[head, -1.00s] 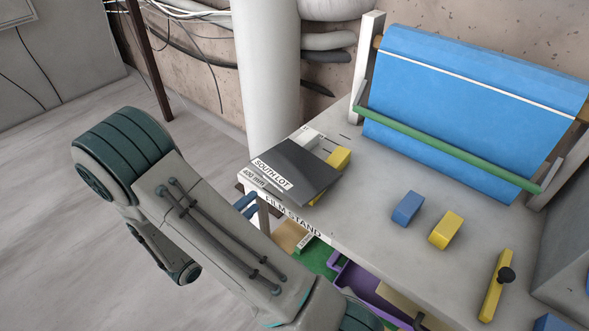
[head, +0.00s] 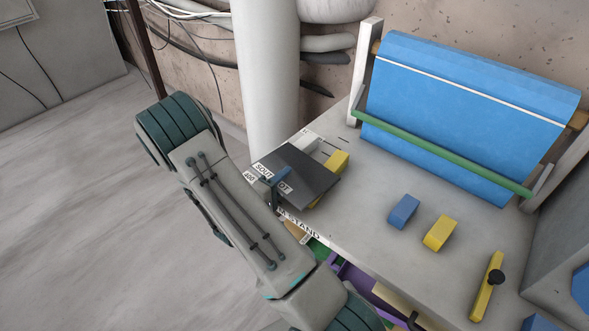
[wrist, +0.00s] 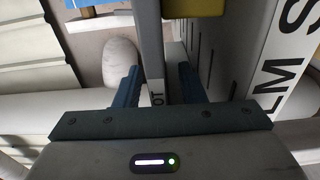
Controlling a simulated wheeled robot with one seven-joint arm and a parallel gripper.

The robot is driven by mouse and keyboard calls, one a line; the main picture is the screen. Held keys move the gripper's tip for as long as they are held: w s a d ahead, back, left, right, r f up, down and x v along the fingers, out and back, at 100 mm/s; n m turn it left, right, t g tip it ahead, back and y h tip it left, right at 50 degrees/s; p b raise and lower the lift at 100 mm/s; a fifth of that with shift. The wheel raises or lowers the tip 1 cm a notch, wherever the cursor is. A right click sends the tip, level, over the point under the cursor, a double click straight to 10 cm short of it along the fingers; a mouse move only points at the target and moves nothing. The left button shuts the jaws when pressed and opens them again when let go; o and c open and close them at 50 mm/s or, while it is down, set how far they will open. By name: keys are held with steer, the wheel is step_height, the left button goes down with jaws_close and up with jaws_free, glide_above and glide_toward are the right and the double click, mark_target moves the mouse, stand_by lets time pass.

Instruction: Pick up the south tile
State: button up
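The south tile (head: 310,173) is a dark grey square plate with a white "SOUTH LOT" label. It lies at the left end of the film stand, its front edge jutting past the stand's edge. A yellow block (head: 337,161) shows beside and partly under it. My gripper (head: 276,179) is at the tile's front edge, one blue finger above the label and partly covering it. In the wrist view the tile (wrist: 150,40) appears nearly edge-on between my two blue fingers (wrist: 159,72). They stand apart, with a visible gap at the right finger.
The film stand (head: 350,225) carries a blue block (head: 404,211), a yellow block (head: 439,233) and a yellow bar with a black knob (head: 487,286). A blue film roll (head: 470,110) with a green bar stands behind. A purple tray (head: 355,282) sits below. A white column (head: 265,80) rises behind the tile.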

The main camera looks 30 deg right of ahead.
steer(key=shift+d, duration=0.2)
jaws_close()
steer(key=shift+w+r, duration=0.1)
steer(key=shift+r, duration=0.15)
